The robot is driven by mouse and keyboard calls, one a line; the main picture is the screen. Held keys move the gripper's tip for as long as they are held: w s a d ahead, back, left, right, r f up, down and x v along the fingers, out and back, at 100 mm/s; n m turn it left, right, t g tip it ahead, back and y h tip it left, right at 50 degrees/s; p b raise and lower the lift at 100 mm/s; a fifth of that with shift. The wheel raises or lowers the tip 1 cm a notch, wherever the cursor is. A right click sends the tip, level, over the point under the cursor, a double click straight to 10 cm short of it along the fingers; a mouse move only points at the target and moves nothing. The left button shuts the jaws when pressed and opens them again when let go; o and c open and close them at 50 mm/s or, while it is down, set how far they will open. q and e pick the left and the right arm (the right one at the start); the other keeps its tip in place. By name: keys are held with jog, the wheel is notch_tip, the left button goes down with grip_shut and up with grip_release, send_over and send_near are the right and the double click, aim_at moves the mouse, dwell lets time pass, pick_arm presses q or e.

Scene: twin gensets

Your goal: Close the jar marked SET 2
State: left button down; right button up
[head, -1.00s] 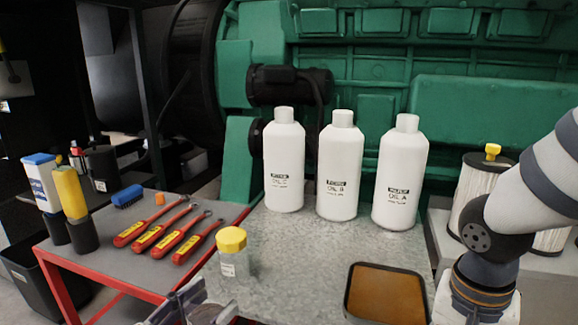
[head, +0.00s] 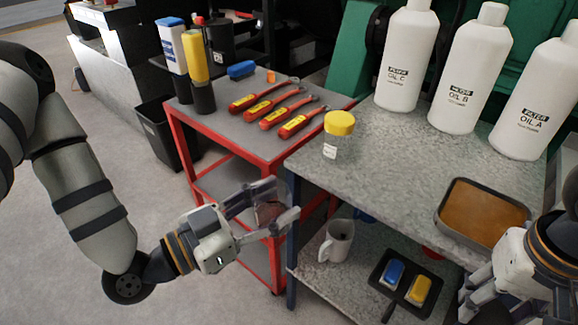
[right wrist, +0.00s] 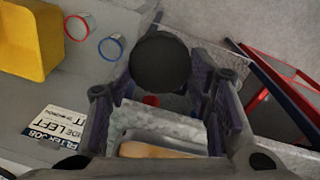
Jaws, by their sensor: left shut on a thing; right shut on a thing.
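My left gripper (head: 262,208) is shut on a small see-through, brownish jar (head: 268,213), held in front of the bench's left corner. Its marking cannot be read, and the fingers hide part of it. My right gripper (head: 474,294) is at the lower right of the head view, by the bench's right front. In the right wrist view, it is shut on a dark round thing (right wrist: 160,62), which looks like a lid. A clear jar with a yellow lid (head: 339,124) stands upright on the bench top; its small label is unreadable.
A brown-filled tray (head: 441,216) sits near the bench's front edge (head: 350,202). Three white bottles (head: 457,85) stand behind. The lower shelf (head: 315,283) holds a mug (head: 338,240) and a black pan (head: 377,280).

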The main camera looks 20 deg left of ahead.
pick_arm(q)
jog(key=w+d+f+m+g+h, duration=0.1)
jog(key=d+m+g+h, duration=0.6)
jog(key=d, duration=0.4)
jog(key=shift+w+d+f+g, duration=0.2)
jog(key=shift+w+f+g, duration=0.1)
jog(key=shift+g, duration=0.5)
pick_arm(e)
jog(key=w+a+r+n, duration=0.2)
jog(key=a+r, duration=0.5)
jog(key=a, duration=0.4)
jog(key=w+a+r+n, duration=0.3)
jog(key=a+r, duration=0.4)
jog(key=a, duration=0.4)
jog(key=shift+w+a+r+n+y, duration=0.3)
jog(key=shift+a+r+n+y, duration=0.1)
jog(key=shift+n, duration=0.3)
jog(key=shift+f, duration=2)
